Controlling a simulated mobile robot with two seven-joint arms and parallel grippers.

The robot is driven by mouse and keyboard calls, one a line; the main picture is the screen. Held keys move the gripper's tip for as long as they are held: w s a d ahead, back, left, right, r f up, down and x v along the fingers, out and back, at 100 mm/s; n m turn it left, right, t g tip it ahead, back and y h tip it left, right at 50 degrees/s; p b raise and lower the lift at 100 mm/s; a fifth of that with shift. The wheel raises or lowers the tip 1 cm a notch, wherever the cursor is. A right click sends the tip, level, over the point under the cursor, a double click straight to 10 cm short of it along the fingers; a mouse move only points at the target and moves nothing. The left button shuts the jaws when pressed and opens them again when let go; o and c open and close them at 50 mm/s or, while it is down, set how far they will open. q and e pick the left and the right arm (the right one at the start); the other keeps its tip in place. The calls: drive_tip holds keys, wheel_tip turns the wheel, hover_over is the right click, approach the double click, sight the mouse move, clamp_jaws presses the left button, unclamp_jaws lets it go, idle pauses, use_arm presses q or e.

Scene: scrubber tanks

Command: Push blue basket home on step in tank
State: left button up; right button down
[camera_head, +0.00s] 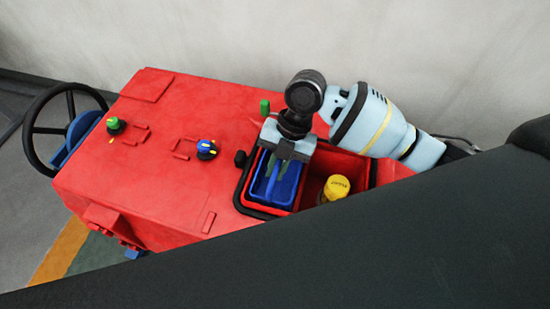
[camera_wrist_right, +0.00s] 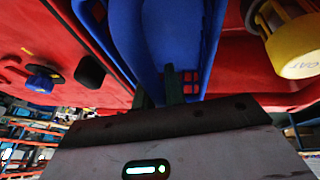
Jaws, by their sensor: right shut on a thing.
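The blue basket (camera_head: 287,191) is in the near-left part of the open red tank (camera_head: 315,190), inside the dark-edged opening. Its blue wall fills the upper middle of the right wrist view (camera_wrist_right: 150,30). My right gripper (camera_head: 274,168) reaches down over the basket from the back and is shut on its blue handle part; the fingers also show in the right wrist view (camera_wrist_right: 160,90). The step under the basket is hidden, so I cannot tell whether the basket rests on it. My left gripper is not in view.
A yellow cap (camera_head: 337,187) stands in the tank right of the basket. Blue (camera_head: 206,149) and green (camera_head: 115,125) knobs sit on the red top (camera_head: 150,160). A steering wheel (camera_head: 50,125) is at left. A large dark shape covers the lower right. A pale wall is behind.

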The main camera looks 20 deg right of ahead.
sight(277, 183)
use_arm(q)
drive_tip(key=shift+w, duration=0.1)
use_arm(e)
drive_tip(key=shift+f, duration=0.2)
drive_tip(key=shift+f, duration=0.1)
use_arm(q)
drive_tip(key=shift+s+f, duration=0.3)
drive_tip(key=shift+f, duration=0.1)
use_arm(e)
drive_tip(key=shift+f, duration=0.65)
use_arm(q)
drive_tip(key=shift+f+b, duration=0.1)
drive_tip(key=shift+b, duration=0.2)
use_arm(e)
drive_tip(key=shift+f, duration=0.2)
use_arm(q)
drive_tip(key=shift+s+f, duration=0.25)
use_arm(e)
drive_tip(key=shift+f, duration=0.45)
drive_tip(key=shift+f, duration=0.25)
use_arm(q)
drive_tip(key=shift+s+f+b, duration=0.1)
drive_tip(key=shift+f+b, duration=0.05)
drive_tip(key=shift+b, duration=0.15)
use_arm(e)
drive_tip(key=shift+f, duration=0.2)
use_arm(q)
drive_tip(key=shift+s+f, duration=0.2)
use_arm(e)
drive_tip(key=shift+f, duration=0.5)
